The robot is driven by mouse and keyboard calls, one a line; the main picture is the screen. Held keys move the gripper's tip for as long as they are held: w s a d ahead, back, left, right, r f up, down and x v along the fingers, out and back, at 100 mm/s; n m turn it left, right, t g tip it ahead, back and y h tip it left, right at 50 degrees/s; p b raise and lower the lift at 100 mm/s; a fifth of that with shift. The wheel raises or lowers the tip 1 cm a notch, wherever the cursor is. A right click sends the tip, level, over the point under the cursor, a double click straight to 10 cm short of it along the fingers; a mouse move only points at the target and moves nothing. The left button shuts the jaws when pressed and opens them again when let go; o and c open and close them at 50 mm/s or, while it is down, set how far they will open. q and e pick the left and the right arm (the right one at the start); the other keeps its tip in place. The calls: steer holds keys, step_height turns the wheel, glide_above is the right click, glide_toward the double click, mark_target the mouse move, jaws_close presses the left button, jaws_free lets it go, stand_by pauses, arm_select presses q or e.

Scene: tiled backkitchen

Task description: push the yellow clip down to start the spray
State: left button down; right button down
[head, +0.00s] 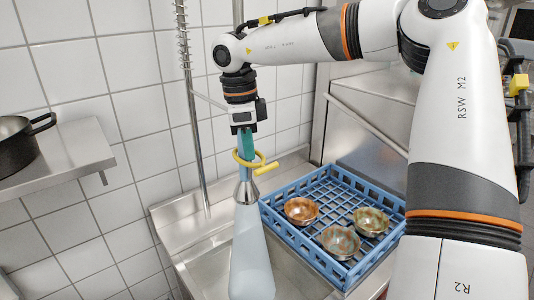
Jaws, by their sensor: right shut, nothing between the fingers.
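The yellow clip (266,169) is a ring with a short lever around the neck of the hanging spray head (245,191). A pale, widening cone of water (250,255) comes out of the spray head's metal nozzle down into the sink. My right gripper (246,152) has teal fingers, is shut and empty, and points down at the clip. Its fingertips overlap the clip's ring in the picture; I cannot tell whether they touch it. My left gripper is out of the picture.
A blue rack (292,250) with three dirty bowls, one of them a metal bowl (301,210), stands right of the spray. The steel sink (205,262) lies below. A spring hose and pipe (193,110) run up the tiled wall. A shelf (62,160) with a black pot (17,145) is at left.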

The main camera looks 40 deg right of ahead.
step_height(320, 180, up, 11)
steer(key=w+a+b, duration=0.1)
steer(key=b, duration=0.1)
steer(key=shift+a+r, duration=0.1)
steer(key=shift+a, duration=0.05)
stand_by(0.6)
